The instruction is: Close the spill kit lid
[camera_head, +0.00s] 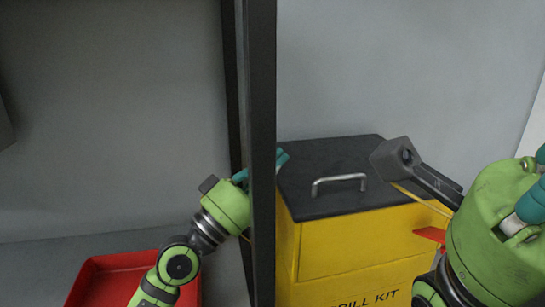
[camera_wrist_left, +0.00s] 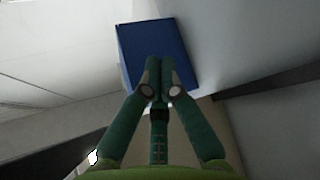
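The spill kit (camera_head: 345,252) is a yellow box with "SPILL KIT" lettering on its front. Its dark lid (camera_head: 335,165), with a metal handle (camera_head: 339,183), lies about flat over the box top; I cannot tell whether a small gap remains. My left gripper (camera_head: 282,160) is at the lid's left edge, partly hidden by a dark post; contact is unclear. In the left wrist view its teal fingers (camera_wrist_left: 159,68) are together with nothing seen between them. My right gripper (camera_head: 535,190) is at the right edge, partly cut off, its fingertips unclear.
The dark upright post (camera_head: 262,120) stands in front of the kit's left side. A red tray (camera_head: 110,275) is at lower left. A red part (camera_head: 430,235) shows at the kit's right. A blue box (camera_wrist_left: 185,45) appears beyond the left fingers. Grey walls stand behind.

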